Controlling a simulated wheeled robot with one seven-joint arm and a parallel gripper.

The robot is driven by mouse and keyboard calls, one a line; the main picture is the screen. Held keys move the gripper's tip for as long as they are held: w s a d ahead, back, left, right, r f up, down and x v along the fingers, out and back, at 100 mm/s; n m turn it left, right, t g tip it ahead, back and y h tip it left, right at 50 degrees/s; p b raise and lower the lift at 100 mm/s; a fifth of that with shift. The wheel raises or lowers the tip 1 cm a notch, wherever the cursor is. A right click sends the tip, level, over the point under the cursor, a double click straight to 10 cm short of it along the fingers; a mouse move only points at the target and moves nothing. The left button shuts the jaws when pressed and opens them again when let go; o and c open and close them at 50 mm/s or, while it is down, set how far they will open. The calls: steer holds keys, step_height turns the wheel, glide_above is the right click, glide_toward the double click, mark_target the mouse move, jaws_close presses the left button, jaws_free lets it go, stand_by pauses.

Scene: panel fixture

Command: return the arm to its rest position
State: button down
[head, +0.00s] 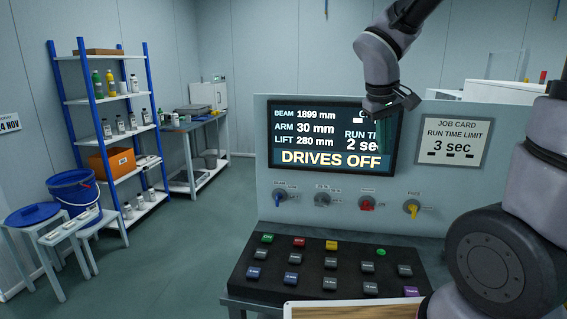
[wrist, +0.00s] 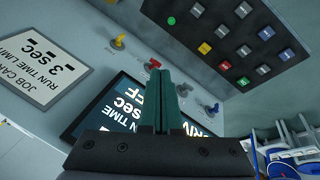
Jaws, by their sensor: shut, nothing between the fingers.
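My arm (head: 380,55) reaches in from the top right of the head view, and its gripper (head: 384,150) hangs in front of the right part of the panel's screen. In the wrist view the two dark green fingers of my gripper (wrist: 162,78) lie together, shut and empty. The gripper appears clear of the panel, though the exact gap is hard to judge. The screen (head: 310,135) reads "DRIVES OFF", with beam 1899 mm, arm 30 mm and lift 280 mm. My gripper hides part of its run-time line.
Below the screen are several knobs, including a red one (head: 367,203) and a yellow one (head: 411,208). A black button console (head: 325,270) juts out below. A job card (head: 453,140) is right of the screen.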

steer(key=s+r+m+t+y, duration=0.4)
steer(key=s+r+m, duration=0.3)
steer(key=s+r, duration=0.3)
steer(key=shift+s+d+r+m+y, duration=0.3)
steer(key=shift+s+d, duration=0.15)
steer(key=shift+s, duration=0.15)
stand_by(0.4)
